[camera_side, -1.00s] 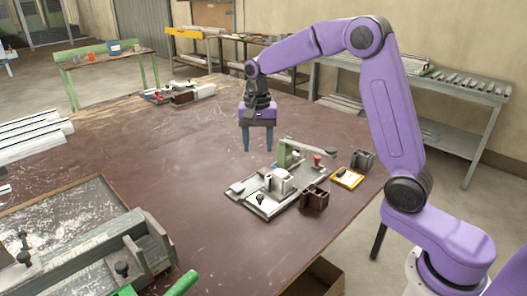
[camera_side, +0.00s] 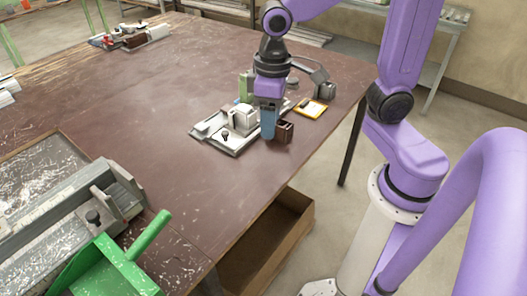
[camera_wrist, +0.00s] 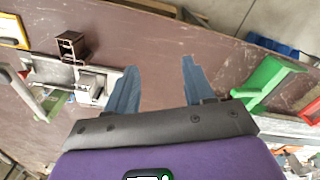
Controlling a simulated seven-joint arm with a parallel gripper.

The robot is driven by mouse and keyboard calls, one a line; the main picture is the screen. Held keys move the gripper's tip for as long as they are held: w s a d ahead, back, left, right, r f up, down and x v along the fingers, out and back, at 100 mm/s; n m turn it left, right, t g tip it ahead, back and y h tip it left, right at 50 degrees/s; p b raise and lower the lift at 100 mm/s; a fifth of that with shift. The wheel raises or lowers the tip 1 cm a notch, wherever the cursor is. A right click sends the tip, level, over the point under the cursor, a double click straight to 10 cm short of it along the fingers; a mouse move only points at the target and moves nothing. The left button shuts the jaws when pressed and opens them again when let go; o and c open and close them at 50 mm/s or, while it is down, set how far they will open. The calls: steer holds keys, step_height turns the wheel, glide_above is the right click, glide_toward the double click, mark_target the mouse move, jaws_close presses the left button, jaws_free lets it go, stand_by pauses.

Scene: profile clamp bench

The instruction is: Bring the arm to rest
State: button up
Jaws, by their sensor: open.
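My gripper (camera_side: 268,127) points down with blue fingers, beside the brown slotted block in the side view. The wrist view shows the two fingers (camera_wrist: 158,85) spread apart with only bare bench between them. The clamp fixture (camera_side: 213,137) is a pale metal plate bearing a white block (camera_side: 243,117) and a black knob. A green post (camera_side: 246,87) stands at its back, and my gripper hides part of the fixture. In the wrist view the fixture (camera_wrist: 45,70) and white block (camera_wrist: 91,86) lie left of the fingers.
The brown block (camera_side: 286,131), a yellow-edged pad (camera_side: 311,108) and a dark block (camera_side: 326,91) stand near the bench's right edge. The bench middle (camera_side: 140,100) is clear.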

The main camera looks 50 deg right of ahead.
steer(key=s+d+f+n, duration=0.2)
steer(key=s+d+n, duration=0.2)
steer(key=s, duration=0.9)
steer(key=n, duration=0.3)
steer(key=shift+n, duration=0.3)
stand_by(0.7)
